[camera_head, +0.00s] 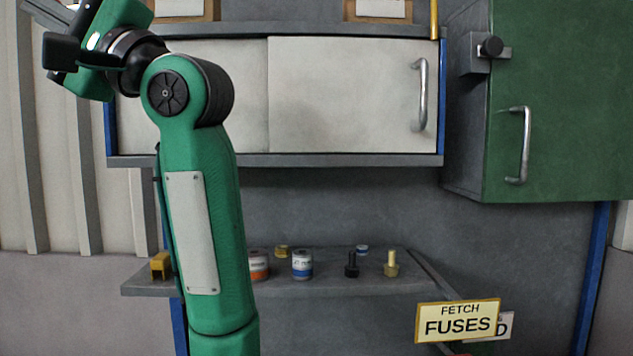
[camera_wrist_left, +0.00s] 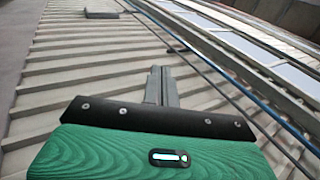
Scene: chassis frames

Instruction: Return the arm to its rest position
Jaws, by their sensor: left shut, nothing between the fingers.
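My left arm (camera_head: 205,220), green with black joints, rises from the bottom left of the head view and bends at the top. My left gripper (camera_head: 48,20) is raised in the upper left corner, in front of the ribbed wall and partly cut off by the frame. In the left wrist view the two grey fingers (camera_wrist_left: 163,84) lie together, shut with nothing between them. The ribbed wall shows behind them. My right gripper is in neither view.
A cabinet with pale sliding doors (camera_head: 340,95) hangs behind my arm. A green door (camera_head: 565,110) is at right. The lower shelf (camera_head: 350,286) holds several small items, including a blue-banded can (camera_head: 302,264), partly behind my arm. A yellow "FETCH FUSES" sign (camera_head: 457,320) is at lower right.

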